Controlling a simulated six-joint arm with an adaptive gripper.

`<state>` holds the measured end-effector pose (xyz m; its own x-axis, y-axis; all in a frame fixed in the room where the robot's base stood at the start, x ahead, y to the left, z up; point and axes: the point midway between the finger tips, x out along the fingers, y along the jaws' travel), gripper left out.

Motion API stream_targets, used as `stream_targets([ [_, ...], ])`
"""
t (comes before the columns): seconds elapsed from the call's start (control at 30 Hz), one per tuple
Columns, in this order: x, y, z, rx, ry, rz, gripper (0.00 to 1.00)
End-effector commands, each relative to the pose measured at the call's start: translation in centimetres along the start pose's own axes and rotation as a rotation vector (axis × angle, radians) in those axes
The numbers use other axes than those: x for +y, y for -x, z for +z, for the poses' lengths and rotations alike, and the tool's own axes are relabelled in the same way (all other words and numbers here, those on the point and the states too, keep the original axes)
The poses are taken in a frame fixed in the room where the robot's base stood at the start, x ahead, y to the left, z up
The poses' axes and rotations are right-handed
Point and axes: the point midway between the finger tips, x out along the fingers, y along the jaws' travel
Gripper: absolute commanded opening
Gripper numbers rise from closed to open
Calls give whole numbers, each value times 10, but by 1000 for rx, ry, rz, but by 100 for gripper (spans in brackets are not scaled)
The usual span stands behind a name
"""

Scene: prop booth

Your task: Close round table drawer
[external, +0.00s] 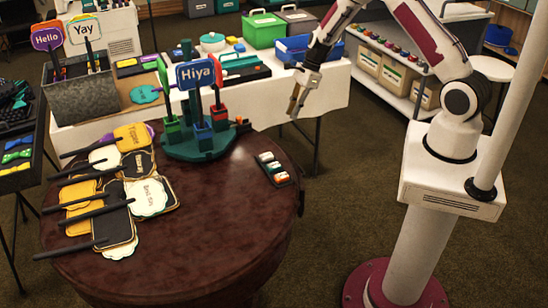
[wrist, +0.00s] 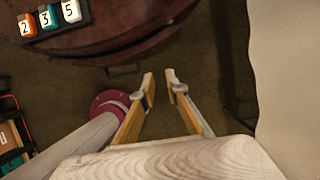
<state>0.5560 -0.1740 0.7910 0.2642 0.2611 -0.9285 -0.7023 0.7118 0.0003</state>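The round table (external: 235,225) has a dark, glossy reddish-brown top; its rim also shows at the top of the wrist view (wrist: 110,25). In the wrist view, a dark brown section that looks like the drawer (wrist: 150,46) sits below the rim, with a thin handle-like outline (wrist: 123,70) beside it. How far the drawer stands out is hard to tell, and the external view does not show it clearly. My gripper (external: 295,105) is beyond the table's far right edge, apart from it. In the wrist view its two fingers (wrist: 160,83) are spread with nothing between them.
A sign holder (external: 200,145) with upright signs stands at the table's back. Flat paddle signs (external: 110,190) cover its left side. A small numbered block rack (external: 273,168) is near the right edge. A white-covered table (external: 320,92) stands behind, close to my gripper.

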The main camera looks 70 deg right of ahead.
Motion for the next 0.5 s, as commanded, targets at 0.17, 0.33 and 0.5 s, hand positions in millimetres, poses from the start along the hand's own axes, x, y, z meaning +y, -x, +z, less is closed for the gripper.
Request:
stream_targets([
  [0.17, 1, -12, -30, 12, -51, 22, 14],
  [0.33, 13, -38, -79, 47, -99, 75, 14],
  [0.5, 23, -66, -154, 152, -46, 106, 14],
])
